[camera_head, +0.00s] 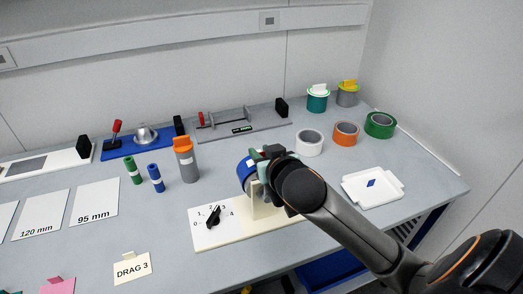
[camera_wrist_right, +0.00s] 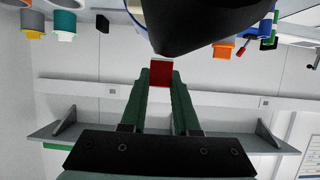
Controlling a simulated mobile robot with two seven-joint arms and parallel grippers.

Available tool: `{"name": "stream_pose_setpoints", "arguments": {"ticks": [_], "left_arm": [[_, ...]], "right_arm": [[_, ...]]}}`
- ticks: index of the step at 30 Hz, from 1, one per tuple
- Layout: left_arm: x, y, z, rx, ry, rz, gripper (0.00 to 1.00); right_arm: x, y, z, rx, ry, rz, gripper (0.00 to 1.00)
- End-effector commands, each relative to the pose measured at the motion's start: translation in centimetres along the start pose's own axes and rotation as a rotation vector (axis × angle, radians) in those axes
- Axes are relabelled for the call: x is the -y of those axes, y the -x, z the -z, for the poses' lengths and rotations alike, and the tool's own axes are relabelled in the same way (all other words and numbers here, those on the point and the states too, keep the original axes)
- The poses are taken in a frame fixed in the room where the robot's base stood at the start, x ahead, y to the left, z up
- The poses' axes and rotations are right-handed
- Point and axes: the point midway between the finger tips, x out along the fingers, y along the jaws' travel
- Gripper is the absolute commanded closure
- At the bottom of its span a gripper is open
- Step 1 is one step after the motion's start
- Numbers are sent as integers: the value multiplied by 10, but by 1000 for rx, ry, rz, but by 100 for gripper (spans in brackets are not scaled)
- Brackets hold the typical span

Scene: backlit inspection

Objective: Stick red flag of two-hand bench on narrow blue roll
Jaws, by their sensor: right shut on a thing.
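The red flag (camera_wrist_right: 161,73) is a small red square between the fingertips of my right gripper (camera_wrist_right: 160,88), which is shut on it in the right wrist view. In the head view the right gripper (camera_head: 268,154) is at the blue roll (camera_head: 246,172), and the flag is hidden there. The blue roll is held upright on a cream stand (camera_head: 262,212) beside a dial plate, partly covered by the gripper. In the wrist view a large dark shape with a blue and white edge is just beyond the flag; I cannot tell whether they touch. My left gripper is not in view.
White (camera_head: 309,143), orange (camera_head: 345,134) and green (camera_head: 380,125) rolls stand to the right. A white tray (camera_head: 372,200) holds a blue piece. The dial plate (camera_head: 203,236) has a black knob. A grey bench with a rod (camera_head: 240,127) and an orange-topped canister (camera_head: 186,163) stand behind.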

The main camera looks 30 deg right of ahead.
Motion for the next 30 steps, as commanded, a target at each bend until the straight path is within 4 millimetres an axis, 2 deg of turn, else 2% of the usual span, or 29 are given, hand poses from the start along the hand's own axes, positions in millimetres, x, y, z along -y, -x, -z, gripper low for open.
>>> {"name": "stream_pose_setpoints", "arguments": {"ticks": [13, 30], "left_arm": [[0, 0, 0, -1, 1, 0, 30], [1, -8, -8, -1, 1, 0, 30]], "right_arm": [[0, 0, -1, 0, 0, 0, 100], [0, -7, -16, 0, 0, 0, 100]]}}
